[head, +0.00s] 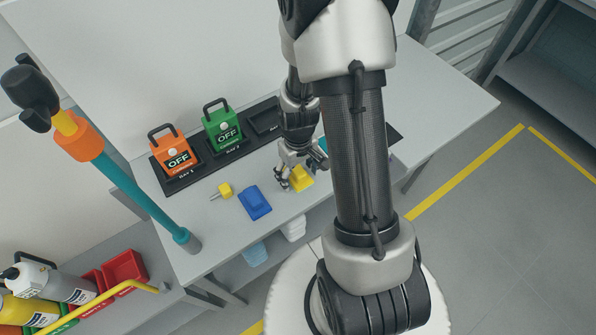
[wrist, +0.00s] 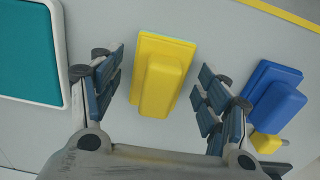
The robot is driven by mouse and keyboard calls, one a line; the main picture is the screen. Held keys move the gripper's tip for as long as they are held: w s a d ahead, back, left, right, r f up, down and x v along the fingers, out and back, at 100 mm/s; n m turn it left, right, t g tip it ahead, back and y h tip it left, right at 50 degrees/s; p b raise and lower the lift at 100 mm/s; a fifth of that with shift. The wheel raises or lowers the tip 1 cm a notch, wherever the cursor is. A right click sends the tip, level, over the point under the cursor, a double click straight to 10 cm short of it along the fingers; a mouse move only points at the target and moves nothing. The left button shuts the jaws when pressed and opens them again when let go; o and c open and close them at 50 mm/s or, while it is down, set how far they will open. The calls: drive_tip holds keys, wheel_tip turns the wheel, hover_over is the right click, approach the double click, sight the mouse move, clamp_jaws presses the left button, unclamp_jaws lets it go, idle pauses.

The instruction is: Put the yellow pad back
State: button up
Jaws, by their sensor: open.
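The yellow pad (wrist: 160,75) is a flat yellow base with a raised yellow block on it. It lies on the grey table. In the head view the yellow pad (head: 301,179) sits near the table's front edge, partly behind my gripper (head: 283,180). In the wrist view my gripper (wrist: 157,95) is open, with one finger on each side of the pad and a gap on both sides. The pad looks free of the fingers. A black tray (head: 203,160) with labelled bays stands behind; one bay right of the green box looks empty, and its right part is hidden by my arm.
A blue pad (head: 255,202) lies left of the yellow one, with a small yellow-tipped item (head: 224,190) beside it. An orange box (head: 173,158) and a green box (head: 222,130) stand in the tray. A teal panel with a white rim (wrist: 28,45) lies left in the wrist view.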

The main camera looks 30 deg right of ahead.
wheel_tip(320, 180, up, 12)
drive_tip(key=p, duration=0.4)
wheel_tip(320, 180, up, 12)
drive_tip(key=t, duration=0.2)
hover_over(298, 170)
drive_tip(key=s+a, duration=0.2)
drive_tip(key=a, duration=0.3)
drive_tip(key=s+a+r+t, duration=0.2)
drive_tip(key=s+a+r, duration=0.3)
drive_tip(key=s+r, duration=0.5)
drive_tip(key=shift+s+a+r+t, duration=0.3)
drive_tip(key=shift+s+a, duration=0.05)
drive_tip(key=shift+s, duration=0.35)
drive_tip(key=shift+f, duration=0.1)
drive_tip(key=shift+f+b, duration=0.9)
drive_tip(key=shift+f, duration=0.05)
